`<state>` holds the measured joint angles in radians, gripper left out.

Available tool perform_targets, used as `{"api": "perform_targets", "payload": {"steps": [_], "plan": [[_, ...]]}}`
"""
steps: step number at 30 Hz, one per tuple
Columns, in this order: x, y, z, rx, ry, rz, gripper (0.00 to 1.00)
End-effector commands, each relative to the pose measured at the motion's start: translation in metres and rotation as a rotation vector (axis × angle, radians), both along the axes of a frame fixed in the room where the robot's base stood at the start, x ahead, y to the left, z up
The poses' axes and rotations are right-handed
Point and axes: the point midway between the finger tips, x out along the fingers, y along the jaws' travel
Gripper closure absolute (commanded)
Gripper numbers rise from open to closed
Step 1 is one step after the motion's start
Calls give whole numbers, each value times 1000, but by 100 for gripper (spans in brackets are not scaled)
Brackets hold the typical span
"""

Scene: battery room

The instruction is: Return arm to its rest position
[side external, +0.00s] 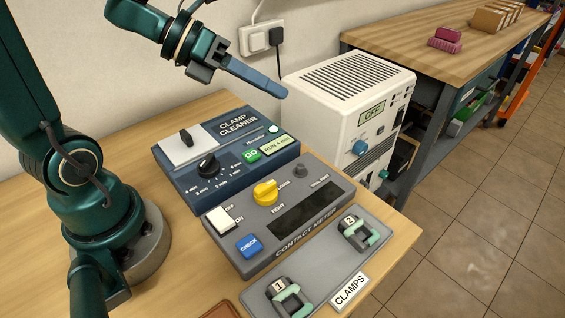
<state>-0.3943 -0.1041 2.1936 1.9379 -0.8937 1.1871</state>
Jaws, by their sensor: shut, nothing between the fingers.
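My gripper (255,80) is in the side external view at the upper middle. Its blue-grey fingers are together with nothing between them, pointing right and slightly down. It hangs in the air above the back of the clamp cleaner (180,187), left of the white unit, touching nothing that I can see. My green arm stands at the left on its round base on the wooden table (170,285).
The contact meter (225,256) and the clamps tray (318,282), holding clamp 1 (288,298) and clamp 2 (360,234), lie in front of the cleaner. A white unit (335,105) with an OFF display stands at the right. The wall socket (254,40) is behind my gripper.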

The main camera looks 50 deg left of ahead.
Motion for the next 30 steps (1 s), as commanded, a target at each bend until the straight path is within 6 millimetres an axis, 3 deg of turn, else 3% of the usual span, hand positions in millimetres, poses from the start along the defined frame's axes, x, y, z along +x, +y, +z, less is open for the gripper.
{"api": "perform_targets", "payload": {"steps": [2,6,9,12,16,21,27,30], "plan": [[16,-7,30,-90,-88,148,100],[33,-1,76,-349,-168,469,100],[32,13,96,-583,-166,707,100],[21,29,101,-838,-111,944,100],[-3,42,86,-1175,44,1255,100],[-50,35,38,-1552,382,1681,100],[-105,4,-9,-1741,763,2144,100],[-120,-5,-17,-1760,850,2278,100]]}}
